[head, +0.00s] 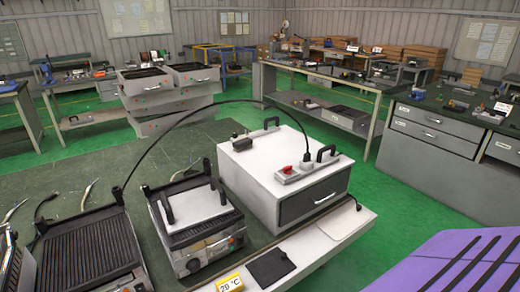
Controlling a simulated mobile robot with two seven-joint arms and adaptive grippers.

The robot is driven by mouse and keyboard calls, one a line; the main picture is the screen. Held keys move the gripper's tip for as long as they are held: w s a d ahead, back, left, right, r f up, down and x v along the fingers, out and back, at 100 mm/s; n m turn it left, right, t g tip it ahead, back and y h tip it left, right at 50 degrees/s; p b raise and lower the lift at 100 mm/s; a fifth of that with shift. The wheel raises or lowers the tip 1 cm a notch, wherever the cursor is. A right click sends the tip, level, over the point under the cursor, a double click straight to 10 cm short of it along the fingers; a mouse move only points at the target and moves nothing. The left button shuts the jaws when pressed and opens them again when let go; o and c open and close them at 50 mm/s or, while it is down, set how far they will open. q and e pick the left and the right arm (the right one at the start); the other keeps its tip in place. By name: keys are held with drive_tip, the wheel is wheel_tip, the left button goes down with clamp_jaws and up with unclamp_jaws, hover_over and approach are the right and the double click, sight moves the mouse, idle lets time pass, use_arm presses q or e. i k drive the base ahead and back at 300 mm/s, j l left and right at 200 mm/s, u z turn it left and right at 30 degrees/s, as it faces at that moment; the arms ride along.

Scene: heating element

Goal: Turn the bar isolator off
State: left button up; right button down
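A white box unit (262,170) with a dark drawer front stands on the bench. On its top near the front lies a grey bar (297,176) with a red switch (286,170) at its left end and a plug (307,166) beside it. I take this bar to be the bar isolator. The switch is too small to tell its position. Neither of my grippers shows in the head view.
A contact grill (200,222) and a ribbed hot plate (88,250) stand left of the box. A black cable (183,117) arches over them. A display (230,283) reads 20 °C. A purple slotted surface (450,265) fills the lower right.

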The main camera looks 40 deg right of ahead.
sight(287, 170)
drive_tip(key=z, duration=1.6)
drive_tip(key=i+l+u, duration=0.1)
drive_tip(key=i+l, duration=0.45)
drive_tip(key=l, duration=0.2)
drive_tip(key=i+l+u, duration=0.15)
drive_tip(key=i+l, duration=0.15)
drive_tip(key=i+l+u, duration=0.1)
drive_tip(key=i+l, duration=0.15)
drive_tip(key=l, duration=0.3)
